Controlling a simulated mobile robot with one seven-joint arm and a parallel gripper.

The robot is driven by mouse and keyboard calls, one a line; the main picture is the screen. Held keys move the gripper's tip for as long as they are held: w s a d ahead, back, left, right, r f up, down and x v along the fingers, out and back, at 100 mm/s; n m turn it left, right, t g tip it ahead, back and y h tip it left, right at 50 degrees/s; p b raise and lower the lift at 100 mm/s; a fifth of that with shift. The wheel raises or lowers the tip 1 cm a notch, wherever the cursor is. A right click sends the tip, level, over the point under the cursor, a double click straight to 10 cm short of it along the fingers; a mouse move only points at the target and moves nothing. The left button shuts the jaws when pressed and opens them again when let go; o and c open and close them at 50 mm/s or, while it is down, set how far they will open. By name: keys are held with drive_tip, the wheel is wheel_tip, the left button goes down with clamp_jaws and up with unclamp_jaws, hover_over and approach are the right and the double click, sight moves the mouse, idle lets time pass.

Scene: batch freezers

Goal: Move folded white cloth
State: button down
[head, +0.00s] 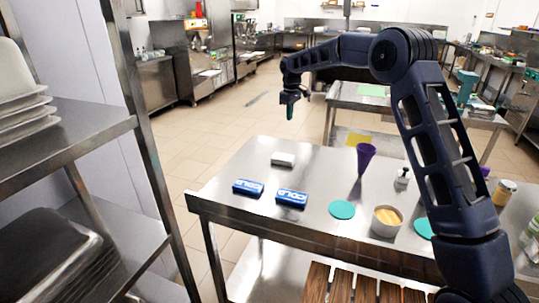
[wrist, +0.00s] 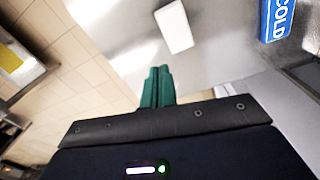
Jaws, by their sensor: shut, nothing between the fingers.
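The folded white cloth (head: 283,159) is a small white block lying flat near the far left part of the steel table. It also shows in the wrist view (wrist: 174,27), at the top centre, ahead and right of my fingertips. My gripper (head: 290,111) hangs in the air above and beyond the table's far left edge, apart from the cloth. In the wrist view its green fingers (wrist: 158,78) are pressed together with nothing between them.
Two blue COLD packs (head: 248,187) (head: 292,197) lie in front of the cloth. A steel shelf (head: 107,121) rises at the left.

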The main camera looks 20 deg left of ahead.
sight(311, 168)
drive_tip(key=s+a+f+n, duration=0.2)
drive_tip(key=s+a+f, duration=0.1)
drive_tip(key=a+f, duration=0.8)
drive_tip(key=shift+g, duration=0.3)
drive_tip(key=f, duration=0.6)
drive_tip(key=a+f, duration=0.1)
drive_tip(key=f, duration=0.2)
drive_tip(key=shift+a+f, duration=0.1)
drive_tip(key=shift+f, duration=0.05)
drive_tip(key=shift+d, duration=2)
drive_tip(key=d, duration=2)
drive_tip(key=shift+d, duration=0.25)
drive_tip(key=shift+a, duration=0.1)
